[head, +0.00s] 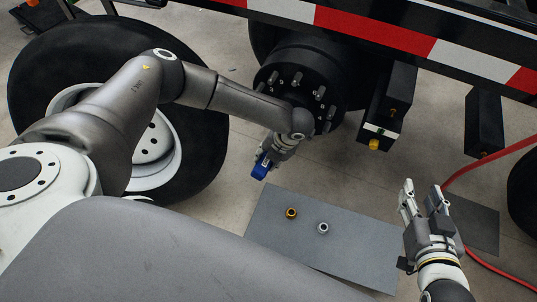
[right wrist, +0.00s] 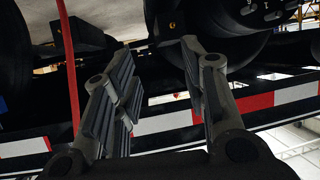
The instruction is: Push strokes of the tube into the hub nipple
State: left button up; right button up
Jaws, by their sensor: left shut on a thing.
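The black wheel hub (head: 320,68) with several studs shows at the top middle of the head view; I cannot make out a nipple on it. My left gripper (head: 267,158) is below the hub, shut on a small blue object (head: 261,167), perhaps the tube. The blue object is apart from the hub face in the picture; its tip is too small to tell. My left forearm and wrist cover the lower part of the hub. My right gripper (head: 423,192) is open and empty at the lower right; its spread fingers also show in the right wrist view (right wrist: 160,90).
A grey mat (head: 335,251) on the floor holds a brass ring (head: 291,213) and a silver ring (head: 323,228). A wheel (head: 185,150) stands at left. A red-and-white striped rail (head: 375,33) crosses the top. A red hose (head: 490,158) runs at right.

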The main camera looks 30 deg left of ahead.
aim_at(260, 174)
pick_arm(q)
jog(key=shift+s, duration=0.2)
jog(key=shift+s+p, duration=0.25)
jog(key=shift+p, duration=0.2)
jog(key=shift+s+p, duration=0.5)
jog(key=shift+s+d, duration=0.1)
jog(key=shift+s, duration=0.15)
jog(key=shift+s+p, duration=0.2)
jog(key=shift+p, duration=0.2)
jog(key=shift+s+p, duration=0.35)
jog(key=shift+s, duration=0.25)
jog(key=shift+s+r+p, duration=0.1)
jog(key=shift+s+p, duration=0.2)
jog(key=shift+p, duration=0.2)
jog(key=shift+s+p, duration=0.45)
jog(key=shift+s, duration=0.05)
jog(key=shift+s+d, duration=0.1)
jog(key=shift+s, duration=0.3)
pick_arm(e)
jog(key=s+d+f+g+h, duration=0.1)
jog(key=s+d+f+g, duration=0.1)
jog(key=s+f+g, duration=0.2)
jog(key=s+d+f+g+h, duration=0.1)
jog(key=s+d+f+g, duration=0.2)
jog(key=s, duration=0.7)
jog(key=f+g, duration=0.1)
jog(key=g, duration=0.1)
jog(key=shift+s+d+m+g+h, duration=0.2)
jog(key=shift+s+m+g+h, duration=0.1)
jog(key=shift+g, duration=0.1)
